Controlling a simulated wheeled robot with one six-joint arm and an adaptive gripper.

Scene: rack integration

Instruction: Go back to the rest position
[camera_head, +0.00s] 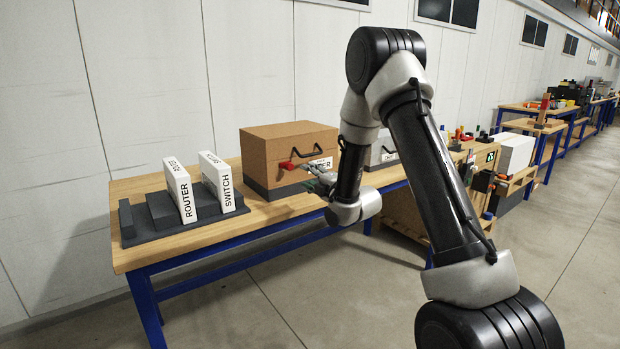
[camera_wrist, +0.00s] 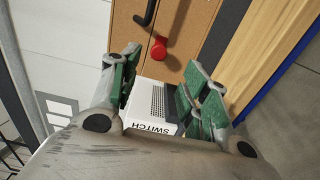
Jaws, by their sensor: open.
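My gripper (camera_head: 318,183) is open and empty above the table's front edge, in front of the brown box. Its green-padded fingers (camera_wrist: 160,88) are spread apart in the wrist view. The white switch (camera_head: 222,184) stands upright in the dark rack (camera_head: 160,234), to the left of my gripper and apart from it in the head view. The switch also shows between and beyond my fingers in the wrist view (camera_wrist: 150,112), partly hidden by them. A white router (camera_head: 181,190) stands upright beside the switch in the same rack.
The brown box (camera_head: 262,152) with a black handle and red knob (camera_head: 286,165) stands on the wooden table (camera_head: 262,214). A grey box (camera_head: 382,152) to its right is partly hidden by my arm. Benches with tools (camera_head: 548,108) stand at right; the floor (camera_head: 590,220) there looks clear.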

